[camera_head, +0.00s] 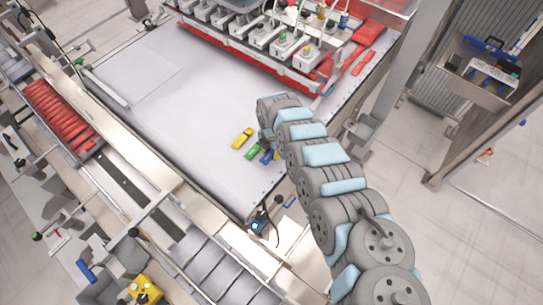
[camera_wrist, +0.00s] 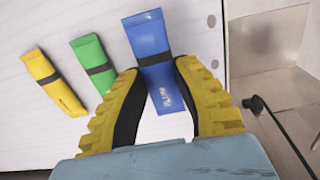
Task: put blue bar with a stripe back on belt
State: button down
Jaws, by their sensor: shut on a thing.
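The blue bar (camera_wrist: 150,42) with a dark stripe across its middle shows in the wrist view, with its near end between the yellow fingers of my gripper (camera_wrist: 158,92). My gripper is shut on it, with the fingers around its lower half. The white belt (camera_wrist: 215,45) lies beneath; I cannot tell whether the bar touches it. In the head view the blue bar (camera_head: 266,157) is partly hidden by my arm, near the belt's right edge. The belt (camera_head: 190,120) fills the middle of that view.
A green bar (camera_wrist: 92,62) and a yellow bar (camera_wrist: 52,82), both with dark stripes, lie left of the blue one. The belt's edge and a metal surface (camera_wrist: 270,50) are at right. A red-and-white picker head (camera_head: 270,38) spans the far belt. The left belt is clear.

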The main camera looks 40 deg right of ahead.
aim_at(272, 154)
jog(key=shift+a+f, duration=0.2)
jog(key=shift+f, duration=0.85)
jog(key=shift+s+d+f, duration=0.1)
jog(key=shift+d+f, duration=0.05)
jog(key=shift+f, duration=0.1)
jog(key=shift+f, duration=0.1)
jog(key=shift+f+b, duration=0.15)
jog(key=shift+b, duration=0.15)
jog(key=c, duration=0.9)
grip_release()
jog(key=shift+d+r+p, duration=0.1)
jog(key=shift+r+p, duration=0.35)
jog(key=shift+r, duration=5.8)
